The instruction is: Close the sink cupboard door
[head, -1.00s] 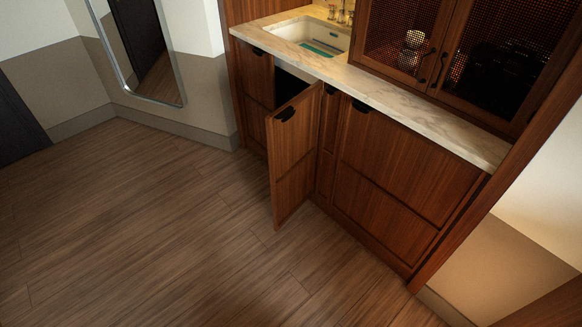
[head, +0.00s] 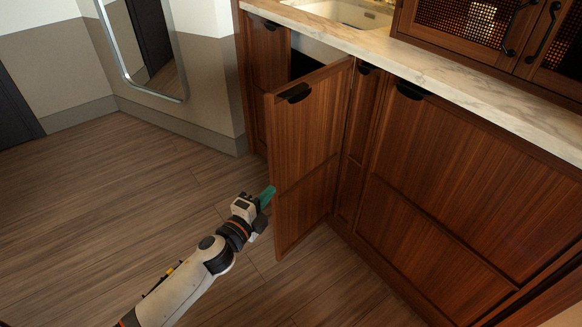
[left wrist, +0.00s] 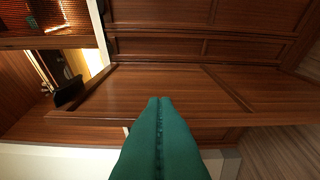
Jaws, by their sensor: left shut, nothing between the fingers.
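The sink cupboard door (head: 308,150) is a brown wood panel standing wide open, swung out from the cabinet front. Its hinge side is at the right and its free edge at the left. A black pull (head: 294,93) is at its top. My left gripper (head: 267,195) has green fingers, shut and empty, just left of the door's free edge at lower-middle height. In the left wrist view the shut fingers (left wrist: 160,100) overlap the door panel (left wrist: 200,88), with the black pull (left wrist: 70,93) at left. I cannot tell whether they touch it. My right gripper is not in view.
The dark cupboard opening (head: 303,62) shows behind the door, under the marble counter (head: 430,60) and sink (head: 345,12). Closed cabinet fronts (head: 450,190) stand to the right. Wood floor (head: 110,200) at the left is clear. A mirror (head: 145,45) leans by the wall.

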